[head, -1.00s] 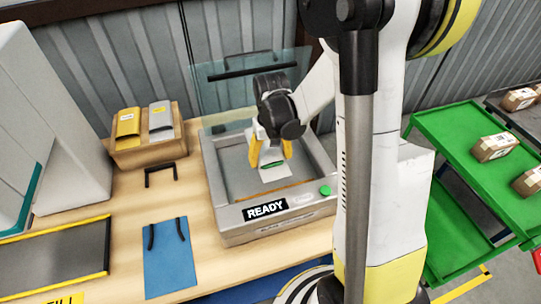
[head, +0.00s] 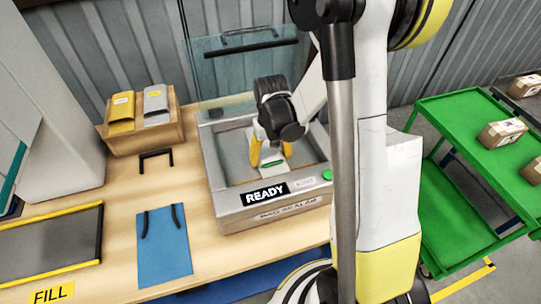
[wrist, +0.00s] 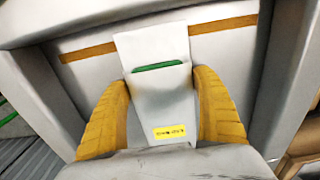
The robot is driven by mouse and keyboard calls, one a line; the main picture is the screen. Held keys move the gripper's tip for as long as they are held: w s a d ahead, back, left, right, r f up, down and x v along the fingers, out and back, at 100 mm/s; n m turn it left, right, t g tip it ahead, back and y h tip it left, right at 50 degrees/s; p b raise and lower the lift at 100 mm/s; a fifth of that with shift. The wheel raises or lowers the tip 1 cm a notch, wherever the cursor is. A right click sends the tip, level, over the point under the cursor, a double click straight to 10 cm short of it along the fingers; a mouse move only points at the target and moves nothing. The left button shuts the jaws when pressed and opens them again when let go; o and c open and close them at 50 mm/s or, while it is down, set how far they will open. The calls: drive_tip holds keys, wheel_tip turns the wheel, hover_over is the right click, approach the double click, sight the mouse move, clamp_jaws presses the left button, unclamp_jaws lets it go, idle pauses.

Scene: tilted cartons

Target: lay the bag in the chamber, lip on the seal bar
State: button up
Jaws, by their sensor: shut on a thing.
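My gripper (head: 270,152) is inside the open chamber of the sealing machine (head: 225,212). Its yellow fingers are shut on the bag, one on each side. The bag is white with a green band and a small yellow label; it fills the middle of the wrist view (wrist: 160,105). The seal bar (wrist: 225,26) is a brown strip along the chamber's front side. In the wrist view the bag's flat lip (wrist: 150,43) lies across the line of this bar and covers part of it. I cannot tell whether the lip touches the bar.
The clear lid (head: 235,62) stands raised behind the chamber. The machine's front has a READY display (head: 265,194) and a green button (head: 327,175). A green cart (head: 450,130) stands right.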

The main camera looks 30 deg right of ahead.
drive_tip(key=shift+f, duration=0.3)
idle(0.6)
drive_tip(key=o, duration=1.1)
drive_tip(key=shift+c, duration=0.7)
drive_tip(key=shift+r+p, duration=2.95)
drive_tip(key=shift+r, duration=1.6)
